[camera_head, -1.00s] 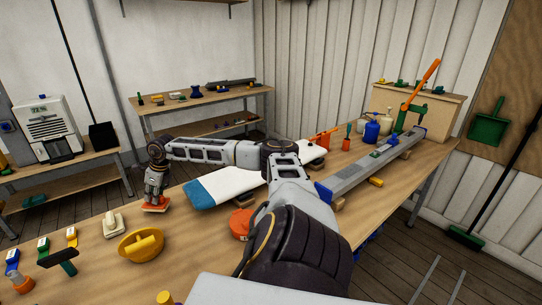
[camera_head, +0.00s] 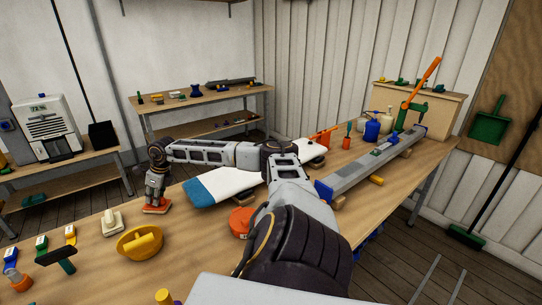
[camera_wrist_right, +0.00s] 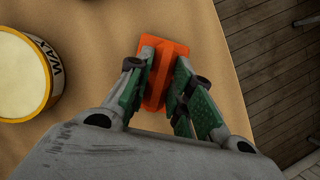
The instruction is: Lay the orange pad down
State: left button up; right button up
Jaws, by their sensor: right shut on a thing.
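The orange pad (camera_head: 156,210) is in my right gripper (camera_head: 155,198), at the left part of the long wooden workbench in the head view. The right wrist view shows the pad (camera_wrist_right: 163,75) as a flat orange block between the two green-padded fingers (camera_wrist_right: 162,88), which are shut on it from both sides. The pad is at or just above the bench top; I cannot tell whether it touches. My left gripper is not in view.
A round wax tin (camera_wrist_right: 24,72) lies to the left in the wrist view, and the bench edge is to the right.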

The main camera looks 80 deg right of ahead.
jog(key=o, duration=1)
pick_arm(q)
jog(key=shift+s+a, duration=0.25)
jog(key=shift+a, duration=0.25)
pick_arm(e)
jog(key=shift+v, duration=4)
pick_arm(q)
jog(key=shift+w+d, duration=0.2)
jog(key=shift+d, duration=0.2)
